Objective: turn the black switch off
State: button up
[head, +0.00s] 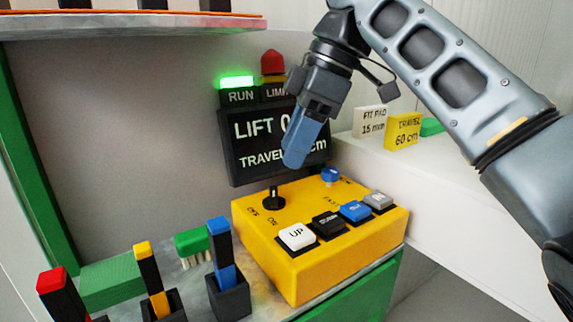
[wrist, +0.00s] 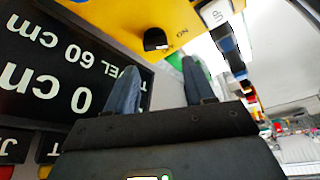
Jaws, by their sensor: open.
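The black switch (head: 273,198) is a small knob standing on top of the yellow control box (head: 300,275), near its back left, with small printed labels beside it. In the wrist view the switch (wrist: 155,39) shows beyond the fingertips, on the yellow surface. My gripper (head: 297,150) has blue fingers and hangs above and behind the switch, in front of the display, not touching the switch. The wrist view shows the two fingers (wrist: 160,75) apart with nothing between them. The head view shows the fingers almost as one.
The box also carries a white UP button (head: 297,237), black, blue and grey buttons, and a blue knob (head: 330,175). A black display (head: 250,150) stands behind, with a lit green RUN lamp (head: 236,82). Colored-handled tools in holders (head: 229,300) stand at the left.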

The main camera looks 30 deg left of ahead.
aim_at(274, 191)
jog(key=x, duration=0.5)
jog(key=b+x, duration=0.1)
jog(key=x, duration=0.1)
jog(key=shift+w+a+f, duration=0.25)
jog(key=shift+a+f, duration=0.05)
jog(key=c, duration=0.8)
